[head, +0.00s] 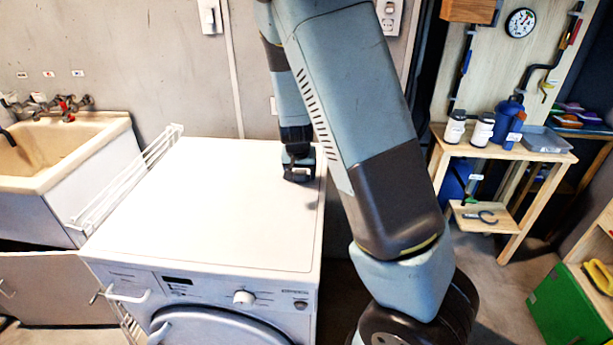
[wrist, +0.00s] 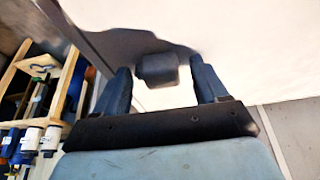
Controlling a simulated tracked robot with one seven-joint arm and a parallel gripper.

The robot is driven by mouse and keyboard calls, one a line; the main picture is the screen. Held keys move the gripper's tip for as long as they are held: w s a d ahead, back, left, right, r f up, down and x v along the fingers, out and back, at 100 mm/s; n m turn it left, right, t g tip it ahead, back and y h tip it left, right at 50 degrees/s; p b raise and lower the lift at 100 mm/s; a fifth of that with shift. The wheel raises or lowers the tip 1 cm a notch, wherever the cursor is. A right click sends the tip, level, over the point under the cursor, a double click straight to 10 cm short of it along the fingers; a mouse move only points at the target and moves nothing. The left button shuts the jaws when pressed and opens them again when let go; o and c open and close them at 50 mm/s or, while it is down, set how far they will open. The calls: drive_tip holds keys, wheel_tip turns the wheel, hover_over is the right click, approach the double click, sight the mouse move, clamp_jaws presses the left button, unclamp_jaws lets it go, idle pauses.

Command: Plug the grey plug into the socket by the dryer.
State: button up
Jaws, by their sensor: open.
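The dark grey plug (wrist: 157,70) lies on the white top of the dryer (head: 200,215), near its back right corner. In the wrist view it sits between the two fingers of my gripper (wrist: 161,66), with visible gaps on both sides. My gripper (head: 299,172) is open and low over the dryer top in the head view; there I cannot separate the plug from the dark fingers. Another white wall fitting (head: 210,16) is further left.
A white wire rack (head: 130,175) runs along the dryer's left side, beside a sink (head: 65,150). A wooden shelf (head: 500,148) with bottles and a grey tray stands at right. The dryer top's left and middle are clear. My arm hides part of the wall.

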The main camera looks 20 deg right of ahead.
sight(301, 171)
drive_tip(key=shift+c, duration=0.3)
drive_tip(key=c, duration=0.9)
drive_tip(key=shift+r, duration=0.1)
drive_tip(key=shift+c, duration=0.2)
drive_tip(key=shift+r, duration=0.25)
drive_tip(key=v, duration=0.3)
drive_tip(key=shift+w+d+r, duration=0.1)
drive_tip(key=shift+w+r, duration=0.05)
drive_tip(key=shift+w, duration=0.1)
drive_tip(key=s+r, duration=0.5)
drive_tip(key=shift+a+r, duration=0.25)
drive_tip(key=shift+s+a+r, duration=0.15)
drive_tip(key=shift+s+r, duration=0.2)
drive_tip(key=shift+s, duration=0.4)
drive_tip(key=shift+s+a+r, duration=0.15)
drive_tip(key=shift+s+r, duration=0.2)
drive_tip(key=shift+s, duration=0.45)
drive_tip(key=shift+s+a+r, duration=0.1)
drive_tip(key=shift+s+r, duration=0.25)
drive_tip(key=shift+s, duration=0.4)
drive_tip(key=shift+s+r, duration=0.25)
drive_tip(key=shift+s, duration=0.4)
drive_tip(key=shift+s, duration=0.2)
